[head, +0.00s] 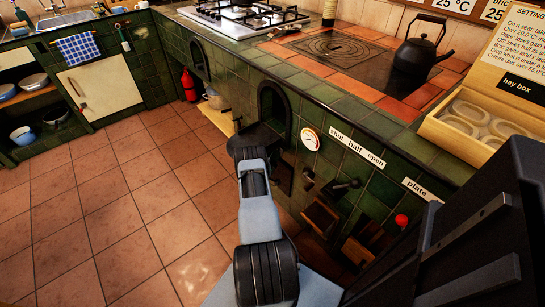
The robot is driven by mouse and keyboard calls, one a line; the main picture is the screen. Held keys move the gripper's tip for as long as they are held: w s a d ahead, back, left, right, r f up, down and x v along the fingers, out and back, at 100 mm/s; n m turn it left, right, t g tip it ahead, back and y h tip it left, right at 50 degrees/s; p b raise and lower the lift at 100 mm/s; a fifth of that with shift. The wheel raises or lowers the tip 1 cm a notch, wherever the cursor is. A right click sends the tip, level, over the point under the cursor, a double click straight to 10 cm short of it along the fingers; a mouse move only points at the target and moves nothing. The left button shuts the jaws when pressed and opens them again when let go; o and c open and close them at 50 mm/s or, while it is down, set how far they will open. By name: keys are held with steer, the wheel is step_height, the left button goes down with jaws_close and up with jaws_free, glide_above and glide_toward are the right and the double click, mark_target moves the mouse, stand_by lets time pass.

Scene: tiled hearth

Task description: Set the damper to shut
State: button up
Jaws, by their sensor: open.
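The damper label strip (357,147), reading shut, half, open from left to right, is on the green tiled front of the hearth. Below it a short black lever (346,186) sticks out, its free end pointing right, toward the open side of the strip. A smaller dark knob (308,178) is to its left. My gripper (254,138) is at the far end of my arm, in front of the tiles by an arched opening, left of the strip and lever and apart from them. Its jaws are open; the fingertips are hard to make out.
A round white gauge (310,138) is left of the strip. A plate label (415,189) and red knob (402,220) are to the right. A black kettle (421,48) and a hay box (475,110) stand on top. The tiled floor (120,215) at left is clear.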

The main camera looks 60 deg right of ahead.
steer(key=shift+c, duration=0.3)
jaws_close()
steer(key=w+b, duration=0.2)
steer(key=w+d+b, duration=0.1)
steer(key=w+b, duration=0.1)
steer(key=shift+d, duration=0.2)
steer(key=shift+o, duration=0.3)
jaws_free()
steer(key=p+v, duration=0.2)
steer(key=v, duration=1.1)
steer(key=shift+a, duration=0.4)
